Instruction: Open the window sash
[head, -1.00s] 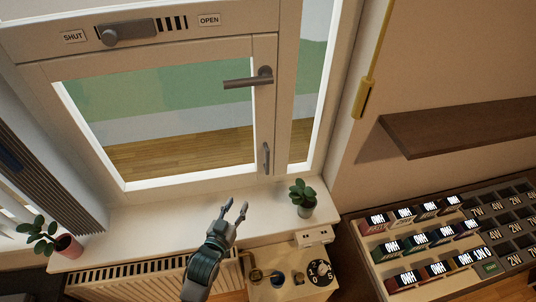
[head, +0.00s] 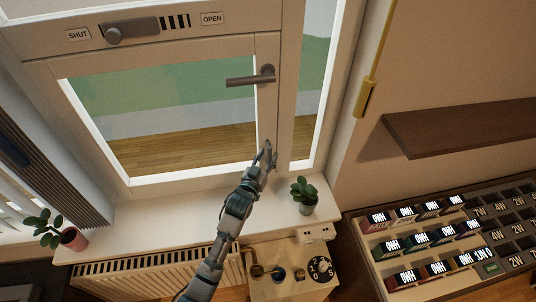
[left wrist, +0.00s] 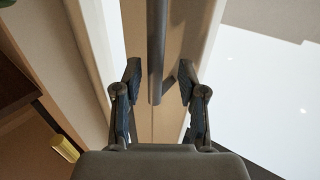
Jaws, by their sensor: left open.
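The window sash (head: 80,128) has a pale frame around glass and looks flush in its window frame. A dark lever handle (head: 250,79) on its right stile points left, level. Lower on that stile is an upright pull handle, now mostly hidden behind my left gripper (head: 267,153) in the head view. In the left wrist view, my left gripper (left wrist: 160,76) is open, its two fingers on either side of a dark bar, the pull handle (left wrist: 157,45). I see a gap between each finger and the bar. My right gripper is not in view.
A vent slider (head: 130,31) above the glass has its knob at the SHUT end. A potted plant (head: 305,195) stands on the sill (head: 150,215) right of my left arm; another (head: 70,236) stands at left. A radiator (head: 150,270) is below, a shelf (head: 460,130) at right.

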